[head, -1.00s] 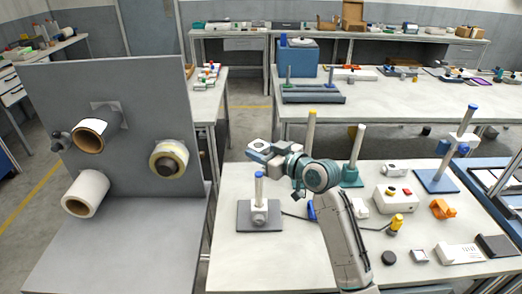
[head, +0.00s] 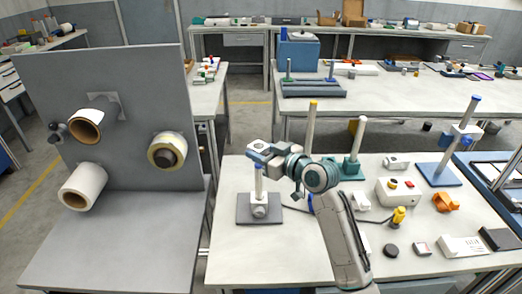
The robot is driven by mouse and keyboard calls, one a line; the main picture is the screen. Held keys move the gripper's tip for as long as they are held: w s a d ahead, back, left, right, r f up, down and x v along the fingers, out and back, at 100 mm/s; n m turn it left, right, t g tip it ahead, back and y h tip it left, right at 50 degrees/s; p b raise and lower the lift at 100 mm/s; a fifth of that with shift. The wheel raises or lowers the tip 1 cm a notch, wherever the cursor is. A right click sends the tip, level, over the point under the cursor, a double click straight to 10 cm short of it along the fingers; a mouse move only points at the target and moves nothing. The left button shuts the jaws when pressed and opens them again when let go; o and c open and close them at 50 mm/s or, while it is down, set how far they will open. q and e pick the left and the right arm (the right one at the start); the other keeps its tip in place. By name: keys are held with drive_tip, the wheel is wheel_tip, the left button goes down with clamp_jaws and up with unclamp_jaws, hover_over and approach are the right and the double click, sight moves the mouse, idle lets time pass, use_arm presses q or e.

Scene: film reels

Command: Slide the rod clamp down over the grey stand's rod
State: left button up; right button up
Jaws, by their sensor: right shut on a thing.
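The grey stand (head: 243,211) is on the near table, with a flat dark base and an upright rod (head: 259,183). My right gripper (head: 268,153) reaches in from the lower right and is shut on the rod clamp (head: 259,146), a light block with a round hole facing up. The clamp is at the top of the rod in the picture and covers the blue tip seen earlier. I cannot tell whether the rod is inside the hole. My left gripper is not in view.
A green stand (head: 352,167) and a blue stand (head: 440,172) with rods stand to the right. A white box with buttons (head: 396,193) and an orange part (head: 446,202) lie nearby. A grey panel (head: 120,150) with rolls stands at left. The front left of the table is clear.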

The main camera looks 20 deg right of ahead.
drive_tip(key=shift+f+b, duration=0.4)
drive_tip(key=shift+f, duration=0.3)
drive_tip(key=b, duration=0.4)
hover_over(262, 183)
drive_tip(key=shift+f, duration=2.55)
drive_tip(key=shift+w+a, duration=0.1)
drive_tip(key=shift+w, duration=0.05)
drive_tip(key=shift+f+b, duration=1.75)
drive_tip(key=shift+f, duration=0.75)
